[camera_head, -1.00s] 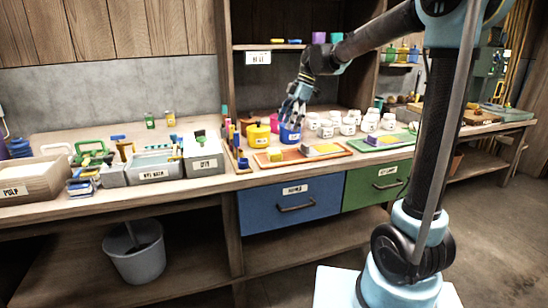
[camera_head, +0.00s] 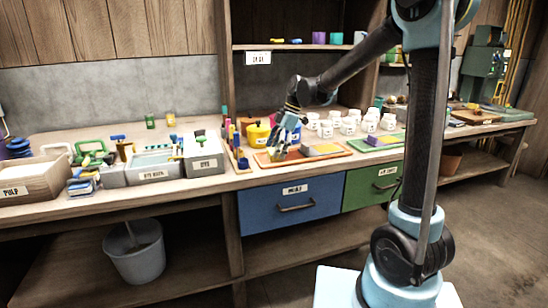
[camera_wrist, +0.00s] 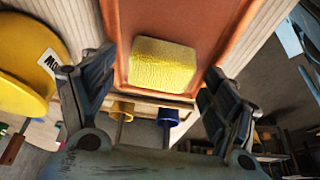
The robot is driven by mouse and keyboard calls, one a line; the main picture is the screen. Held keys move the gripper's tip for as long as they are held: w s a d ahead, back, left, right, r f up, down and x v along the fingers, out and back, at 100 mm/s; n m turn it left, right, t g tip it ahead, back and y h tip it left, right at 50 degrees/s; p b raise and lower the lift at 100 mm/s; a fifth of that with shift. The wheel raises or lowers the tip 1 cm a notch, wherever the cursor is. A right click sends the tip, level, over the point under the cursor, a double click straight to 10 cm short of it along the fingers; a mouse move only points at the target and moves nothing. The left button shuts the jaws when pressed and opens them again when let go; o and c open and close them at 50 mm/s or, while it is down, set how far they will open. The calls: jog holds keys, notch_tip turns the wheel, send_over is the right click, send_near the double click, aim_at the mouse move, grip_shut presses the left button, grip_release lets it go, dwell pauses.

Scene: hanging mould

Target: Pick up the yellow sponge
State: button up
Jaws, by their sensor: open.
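The yellow sponge (camera_wrist: 162,65) lies on the orange tray (camera_wrist: 228,28) in the wrist view. It sits between and just beyond the two fingers of my gripper (camera_wrist: 155,92), which is open and empty. In the head view my gripper (camera_head: 283,148) points down over the left part of the orange tray (camera_head: 335,154) and mostly hides the sponge. I cannot tell the exact height of the fingertips above the tray.
A yellow pot (camera_head: 257,135) stands just left of my gripper, and it also shows in the wrist view (camera_wrist: 22,70). White jars (camera_head: 348,127) stand behind the tray. A grey block (camera_head: 320,150) lies on the tray's right part. A green tray (camera_head: 378,141) is to the right.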

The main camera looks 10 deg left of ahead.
jog(key=shift+f, duration=0.1)
jog(key=shift+c, duration=0.2)
jog(key=c, duration=1)
notch_tip(320, 180, up, 10)
jog(key=shift+r, duration=0.1)
